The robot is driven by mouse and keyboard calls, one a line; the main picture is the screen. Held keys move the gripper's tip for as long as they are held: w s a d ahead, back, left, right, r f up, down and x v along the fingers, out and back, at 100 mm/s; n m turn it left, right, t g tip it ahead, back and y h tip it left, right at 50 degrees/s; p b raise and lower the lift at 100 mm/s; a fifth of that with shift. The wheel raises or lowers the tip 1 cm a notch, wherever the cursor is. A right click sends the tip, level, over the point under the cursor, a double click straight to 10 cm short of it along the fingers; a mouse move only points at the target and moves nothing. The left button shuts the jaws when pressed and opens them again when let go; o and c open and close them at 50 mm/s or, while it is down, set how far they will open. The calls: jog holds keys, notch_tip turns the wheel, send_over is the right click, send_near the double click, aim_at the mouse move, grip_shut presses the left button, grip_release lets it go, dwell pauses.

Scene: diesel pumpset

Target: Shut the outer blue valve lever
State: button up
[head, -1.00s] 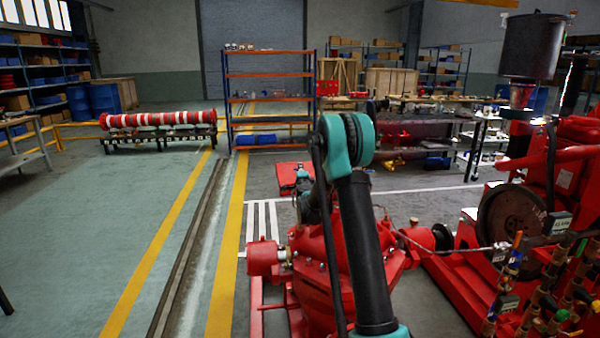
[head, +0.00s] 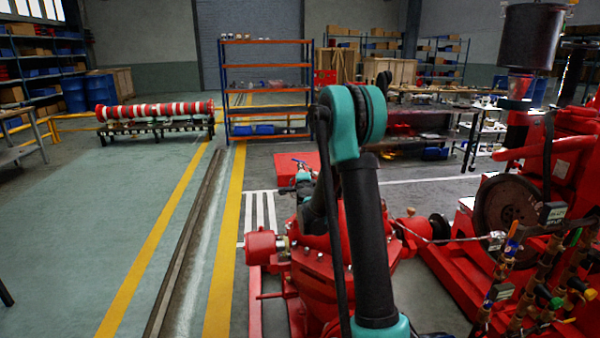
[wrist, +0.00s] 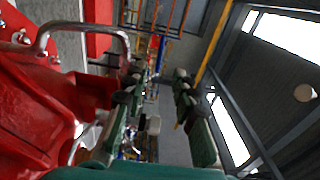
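A small blue lever-like piece (head: 299,160) shows in the head view against a red box, just beyond my gripper. Whether it is the outer valve lever I cannot tell. Another blue handle (head: 513,246) shows on the valve pipes at the right, beside orange and green ones. My gripper (head: 297,178) is over the red pump, partly hidden by my arm. In the wrist view my gripper (wrist: 158,78) has its two green fingers apart with a gap between them. I see nothing clearly held. No lever can be made out with certainty in the wrist view.
The red pump casing (wrist: 40,110) with a grey metal handle (wrist: 85,30) is close on the left in the wrist view. The red engine (head: 540,175) stands at the right. A blue-orange shelf (head: 266,90) stands behind. The green floor at the left is clear.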

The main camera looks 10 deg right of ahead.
jog(key=shift+d+r, duration=0.1)
jog(key=shift+d, duration=0.2)
jog(key=c, duration=0.5)
jog(key=d+r+n+h, duration=0.1)
jog(key=d+n, duration=0.1)
jog(key=d+r+n+t+h, duration=0.1)
jog(key=d+n, duration=0.1)
jog(key=d+r+n, duration=0.2)
jog(key=shift+s+n+t+h, duration=0.2)
jog(key=shift+n+t+h, duration=0.1)
jog(key=shift+h, duration=0.1)
grip_shut()
notch_tip(320, 180, up, 6)
jog(key=s+a+n+t+y, duration=0.2)
jog(key=n+y, duration=0.7)
jog(key=n, duration=1.4)
notch_tip(320, 180, down, 10)
jog(key=a+n+g+y, duration=0.3)
jog(key=n+g, duration=0.3)
jog(key=n, duration=0.7)
jog(key=x, duration=0.8)
jog(key=shift+a+r, duration=0.1)
jog(key=shift+a, duration=0.15)
jog(key=shift+w+d, duration=0.65)
jog(key=shift+w, duration=0.25)
jog(key=shift+w+d, duration=0.65)
jog(key=shift+w, duration=0.25)
